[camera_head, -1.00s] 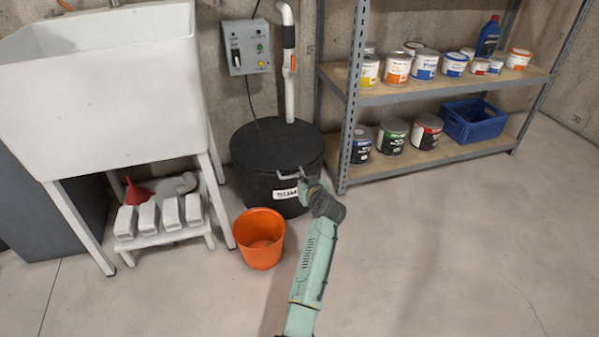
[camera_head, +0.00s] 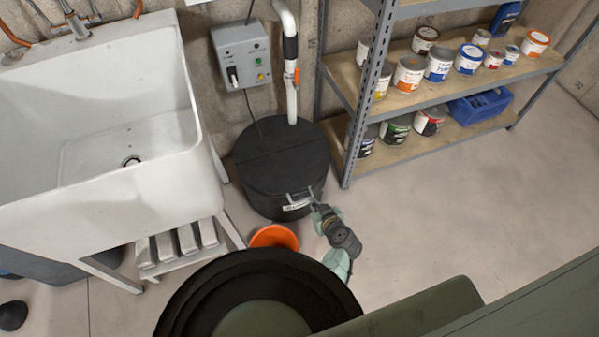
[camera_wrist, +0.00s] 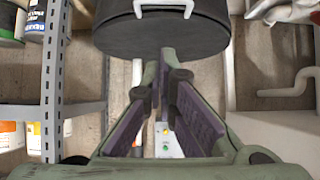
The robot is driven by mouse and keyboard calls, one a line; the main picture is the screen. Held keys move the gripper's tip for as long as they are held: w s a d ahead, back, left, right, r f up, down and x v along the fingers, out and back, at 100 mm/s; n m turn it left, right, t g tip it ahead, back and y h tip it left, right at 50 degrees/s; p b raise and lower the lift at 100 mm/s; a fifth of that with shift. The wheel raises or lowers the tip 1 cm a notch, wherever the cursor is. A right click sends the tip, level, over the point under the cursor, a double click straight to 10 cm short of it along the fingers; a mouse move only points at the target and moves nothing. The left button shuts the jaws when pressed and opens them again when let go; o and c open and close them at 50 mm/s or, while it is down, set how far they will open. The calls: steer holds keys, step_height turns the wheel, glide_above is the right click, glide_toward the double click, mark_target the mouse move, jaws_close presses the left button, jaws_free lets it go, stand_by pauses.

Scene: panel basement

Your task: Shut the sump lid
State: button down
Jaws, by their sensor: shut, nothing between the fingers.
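The black round sump (camera_head: 268,203) stands on the floor against the wall. Its lid (camera_head: 285,152) lies flat across the top, with a seam running over it and no visible gap at the rim. In the wrist view the sump wall (camera_wrist: 165,38) and handle (camera_wrist: 163,8) show beyond my gripper (camera_wrist: 168,62), whose fingers are together and empty. I cannot tell whether the fingertips touch the sump.
An orange bucket (camera_head: 273,237) stands close in front of the sump. A white sink (camera_head: 100,150) is on the left. A metal shelf (camera_head: 380,105) with paint cans is on the right. A grey control box (camera_head: 241,56) and white pipe (camera_head: 291,80) are behind. Floor at right is clear.

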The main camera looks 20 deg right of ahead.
steer(key=s+f+b+x, duration=0.1)
steer(key=b+x, duration=0.5)
steer(key=x, duration=0.6)
steer(key=shift+s+f, duration=0.2)
steer(key=shift+f, duration=0.7)
steer(key=shift+f, duration=0.1)
step_height(320, 180, down, 2)
steer(key=b, duration=0.3)
steer(key=shift+b, duration=0.35)
